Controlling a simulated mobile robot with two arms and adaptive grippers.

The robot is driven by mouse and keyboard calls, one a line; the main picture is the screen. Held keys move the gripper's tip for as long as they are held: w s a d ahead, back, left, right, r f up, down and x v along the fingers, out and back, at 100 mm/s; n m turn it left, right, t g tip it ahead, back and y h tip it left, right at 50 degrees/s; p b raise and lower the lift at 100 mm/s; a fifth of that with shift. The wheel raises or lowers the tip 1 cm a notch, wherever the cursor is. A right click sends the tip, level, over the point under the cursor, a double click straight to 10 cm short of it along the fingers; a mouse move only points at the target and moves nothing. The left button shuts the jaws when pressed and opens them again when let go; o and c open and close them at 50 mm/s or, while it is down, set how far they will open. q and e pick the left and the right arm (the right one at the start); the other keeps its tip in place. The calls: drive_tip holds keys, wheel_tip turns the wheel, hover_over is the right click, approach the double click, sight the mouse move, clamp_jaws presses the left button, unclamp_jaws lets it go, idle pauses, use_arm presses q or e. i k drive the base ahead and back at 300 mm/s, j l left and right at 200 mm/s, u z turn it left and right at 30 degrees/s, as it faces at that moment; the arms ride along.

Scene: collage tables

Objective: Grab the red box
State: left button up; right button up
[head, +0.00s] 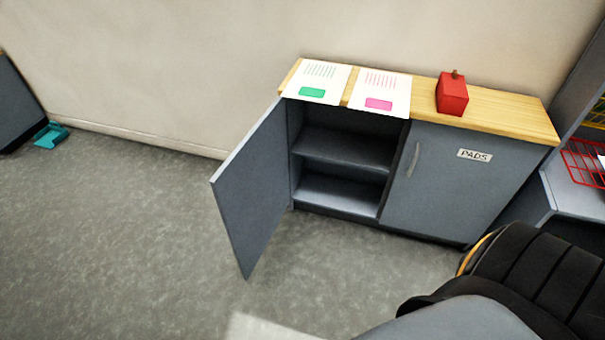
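The red box (452,97) stands on the wooden top of the grey cabinet (495,108), right of the middle. It has a small brown knob on its top. Nothing touches or covers it in the head view. Neither of my grippers is in view.
Two sheets, one with a green label (312,92) and one with a pink label (379,104), lie left of the box. The cabinet's left door (250,190) stands open into the room. A black padded object (525,270) is at lower right.

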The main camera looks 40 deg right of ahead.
sight(445, 105)
drive_tip(key=i+j+z, duration=0.15)
drive_tip(key=z, duration=0.35)
drive_tip(key=i+j+z, duration=0.15)
drive_tip(key=j+z, duration=0.3)
drive_tip(key=i+j+z, duration=0.1)
drive_tip(key=z, duration=0.4)
drive_tip(key=j+z, duration=0.5)
drive_tip(key=l, duration=0.1)
